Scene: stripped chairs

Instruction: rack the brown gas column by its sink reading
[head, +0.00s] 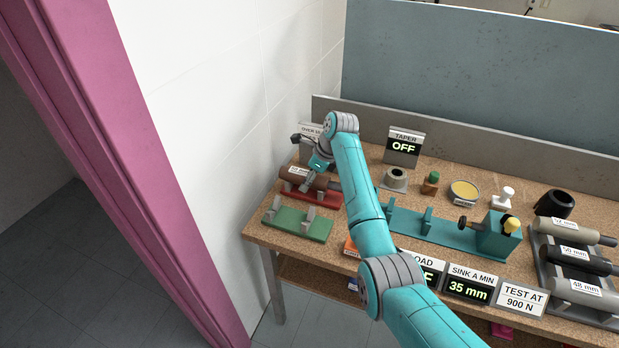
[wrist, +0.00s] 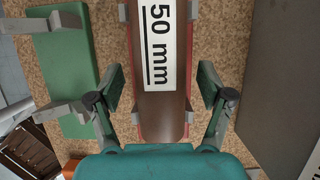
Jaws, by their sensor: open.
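The brown gas column (head: 323,182) lies on its side on a red cradle (head: 322,199) at the left end of the bench. In the wrist view the column (wrist: 161,105) carries a white label reading "50 mm". My gripper (head: 313,180) is over the column. In the wrist view my gripper (wrist: 161,92) is open, with one finger on each side of the column and gaps between. A sink display (head: 469,288) reads "SINK A MIN 35 mm". An empty green cradle (head: 297,222) stands in front of the red one. A sign (head: 309,130) behind begins "OVER" and is partly hidden.
A teal fixture (head: 445,230) with uprights fills the bench middle. A display (head: 404,146) reads "TAPER OFF". Several small items, including a yellow tin (head: 464,191), stand behind. A rack of labelled columns (head: 573,263) is at right. A wall (head: 235,110) closes the left side.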

